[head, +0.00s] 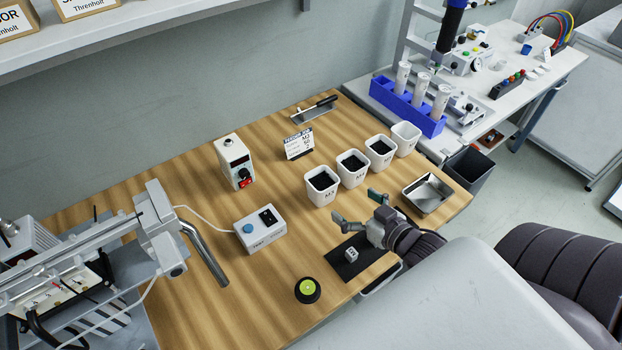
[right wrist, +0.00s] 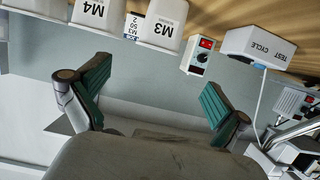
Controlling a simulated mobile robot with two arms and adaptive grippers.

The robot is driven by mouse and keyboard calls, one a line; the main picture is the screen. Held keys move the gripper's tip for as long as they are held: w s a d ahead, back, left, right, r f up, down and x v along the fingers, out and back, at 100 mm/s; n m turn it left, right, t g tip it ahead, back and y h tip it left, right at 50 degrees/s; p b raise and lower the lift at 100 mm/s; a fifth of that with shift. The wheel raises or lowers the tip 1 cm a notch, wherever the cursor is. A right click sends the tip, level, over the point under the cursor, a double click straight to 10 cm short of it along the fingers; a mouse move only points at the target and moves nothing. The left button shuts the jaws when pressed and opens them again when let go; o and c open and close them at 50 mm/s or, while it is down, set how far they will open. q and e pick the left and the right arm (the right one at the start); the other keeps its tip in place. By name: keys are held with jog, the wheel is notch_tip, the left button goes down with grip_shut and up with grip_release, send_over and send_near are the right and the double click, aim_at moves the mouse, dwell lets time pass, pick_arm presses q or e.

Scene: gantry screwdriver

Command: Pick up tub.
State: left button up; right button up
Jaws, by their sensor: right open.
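Several white tubs stand in a diagonal row on the wooden table. The nearest tub, labelled M3 (head: 322,197), holds dark contents, as do the two behind it. The farthest tub (head: 405,138) shows a pale inside. In the right wrist view the M3 tub (right wrist: 161,24) and the M4 tub (right wrist: 97,12) show at the top edge, apart from the fingers. My right gripper (head: 357,205) is open and empty, in front of the row and above a black mat. Its green-padded fingers also show spread in the right wrist view (right wrist: 155,95). My left gripper is out of view.
The black mat (head: 340,262) carries a small white labelled block (head: 351,254). A metal tray (head: 428,194) lies right of the gripper. A white control box (head: 260,228), a red-switched unit (head: 234,162), a sign (head: 298,144) and a green-topped button (head: 307,289) stand on the table.

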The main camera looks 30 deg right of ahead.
aim_at(329, 192)
jog(key=x, duration=0.7)
jog(key=shift+w+f, duration=0.1)
jog(key=shift+w, duration=0.4)
jog(key=shift+p+x, duration=0.3)
jog(key=shift+x, duration=0.6)
jog(key=x, duration=0.3)
jog(key=shift+d+f, duration=0.15)
jog(key=shift+f, duration=0.05)
jog(key=shift+w, duration=0.15)
jog(key=shift+c, duration=1.2)
jog(key=c, duration=1.1)
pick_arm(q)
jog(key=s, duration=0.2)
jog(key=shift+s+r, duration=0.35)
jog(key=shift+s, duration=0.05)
pick_arm(e)
jog(key=shift+r, duration=0.1)
